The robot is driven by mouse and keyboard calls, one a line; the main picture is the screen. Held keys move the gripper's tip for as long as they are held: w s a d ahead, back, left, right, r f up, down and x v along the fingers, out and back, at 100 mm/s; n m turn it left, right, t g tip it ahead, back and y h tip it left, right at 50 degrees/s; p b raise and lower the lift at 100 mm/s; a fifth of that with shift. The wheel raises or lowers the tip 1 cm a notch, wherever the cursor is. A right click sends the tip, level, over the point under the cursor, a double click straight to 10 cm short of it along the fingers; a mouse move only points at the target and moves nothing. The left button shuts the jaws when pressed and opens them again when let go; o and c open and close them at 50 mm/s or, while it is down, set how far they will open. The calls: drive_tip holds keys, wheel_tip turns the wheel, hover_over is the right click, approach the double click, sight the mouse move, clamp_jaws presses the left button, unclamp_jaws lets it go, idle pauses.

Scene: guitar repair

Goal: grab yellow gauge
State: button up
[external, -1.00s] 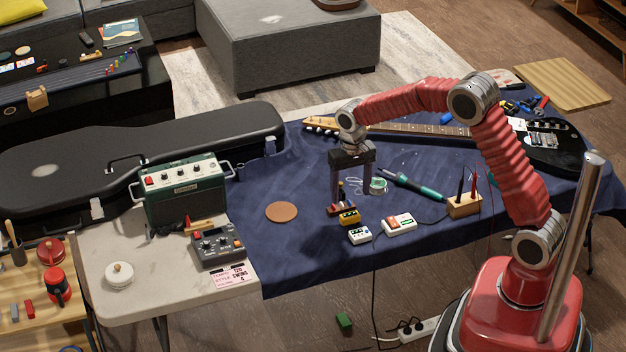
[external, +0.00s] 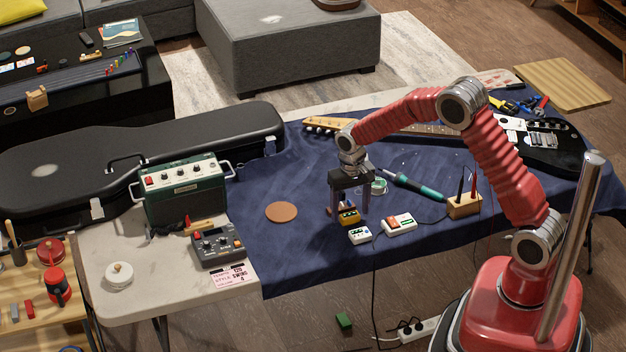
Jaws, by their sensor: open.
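A small yellow box-shaped item with dark details on top (external: 349,218) sits on the blue cloth; it is the yellow thing nearest my gripper, but it is too small to tell whether it is a gauge. My gripper (external: 350,212) is open and points down over it, with one finger on each side in this view. I cannot tell whether the fingers touch it. A reddish item (external: 332,210) beside it is partly hidden by the left finger.
A soldering iron (external: 415,187), a wooden holder (external: 464,206) and a guitar (external: 545,145) lie further right. The cloth around a brown disc (external: 281,212) is clear.

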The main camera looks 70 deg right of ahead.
sight(350, 215)
drive_tip(key=shift+f, duration=0.45)
drive_tip(key=shift+c, duration=0.2)
drive_tip(key=c, duration=1.2)
drive_tip(key=shift+o, duration=0.2)
drive_tip(key=shift+r, duration=0.1)
wheel_tip(350, 215, up, 10)
idle(0.4)
